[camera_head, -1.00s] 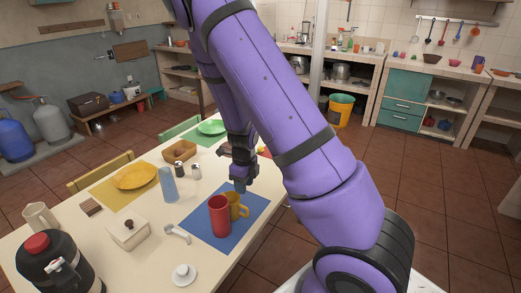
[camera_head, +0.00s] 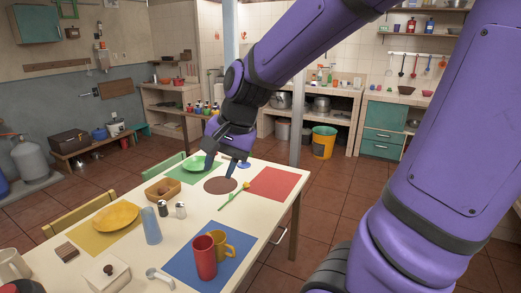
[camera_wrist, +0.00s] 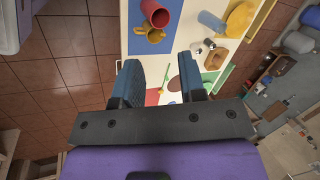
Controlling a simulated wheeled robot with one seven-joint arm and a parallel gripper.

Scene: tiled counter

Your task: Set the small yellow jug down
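The small yellow jug (camera_head: 229,248) stands upright on the blue mat (camera_head: 186,265), right beside a red cup (camera_head: 205,258) that partly hides it. The wrist view also shows the jug (camera_wrist: 146,36) and the red cup (camera_wrist: 155,12) on the blue mat, beyond the fingers. My gripper (camera_head: 220,172) is apart from the jug, over the far part of the table near a dark round mat (camera_head: 220,186). In the wrist view its two fingers (camera_wrist: 161,84) are spread with nothing held between them.
A green stem with a yellow tip (camera_head: 234,196) lies near the gripper. The red mat (camera_head: 272,184) is bare.

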